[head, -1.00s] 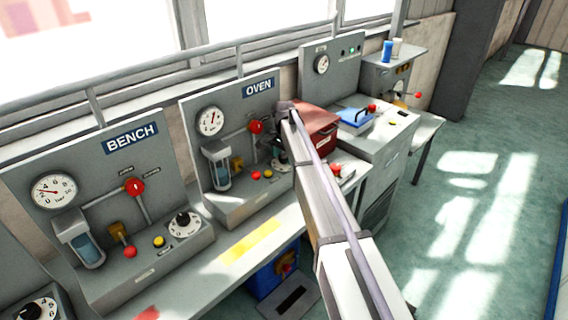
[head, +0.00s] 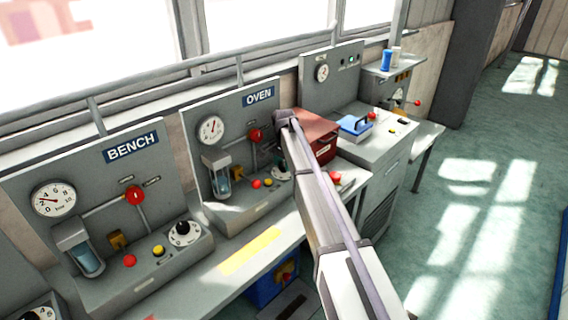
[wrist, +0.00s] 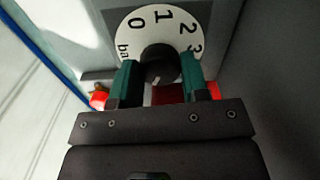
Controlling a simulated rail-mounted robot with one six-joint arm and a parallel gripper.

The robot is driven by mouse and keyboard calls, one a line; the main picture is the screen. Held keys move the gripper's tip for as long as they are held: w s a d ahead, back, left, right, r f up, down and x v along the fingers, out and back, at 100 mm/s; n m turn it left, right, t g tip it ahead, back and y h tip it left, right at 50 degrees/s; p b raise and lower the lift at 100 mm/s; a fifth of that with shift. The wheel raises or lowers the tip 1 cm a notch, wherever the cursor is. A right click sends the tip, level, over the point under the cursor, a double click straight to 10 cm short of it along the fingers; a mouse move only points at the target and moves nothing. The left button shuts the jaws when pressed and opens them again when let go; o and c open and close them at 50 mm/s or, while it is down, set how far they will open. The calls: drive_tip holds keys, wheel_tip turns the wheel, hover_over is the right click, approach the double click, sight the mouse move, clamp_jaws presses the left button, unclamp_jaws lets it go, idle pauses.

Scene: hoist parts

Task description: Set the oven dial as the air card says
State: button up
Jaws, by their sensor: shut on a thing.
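The oven panel (head: 190,130) stands in the middle of the head view under its OVEN label (head: 258,97). Its white dial (wrist: 150,32) fills the top of the wrist view, marked 0, 1, 2, 3 and "bar", around a dark knob (wrist: 160,66). My gripper (wrist: 158,72) has its two green fingers on either side of the knob and is shut on it. Its fingers and body cover the lower part of the dial, and I cannot read the pointer. In the head view my arm hides most of this dial. I cannot make out an air card.
The bench panel (head: 60,235), with its own dial (head: 183,232), stands left of the oven panel. A red box (head: 312,128) and a blue tray (head: 353,126) stand to the right. Red and yellow buttons (head: 268,182) sit beside the oven dial. The floor at right is clear.

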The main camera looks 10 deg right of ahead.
drive_tip(key=shift+n, duration=0.3)
drive_tip(key=n, duration=0.3)
drive_tip(key=shift+n, duration=0.3)
drive_tip(key=n, duration=0.3)
drive_tip(key=shift+n, duration=0.3)
drive_tip(key=n, duration=0.3)
drive_tip(key=shift+n, duration=2.3)
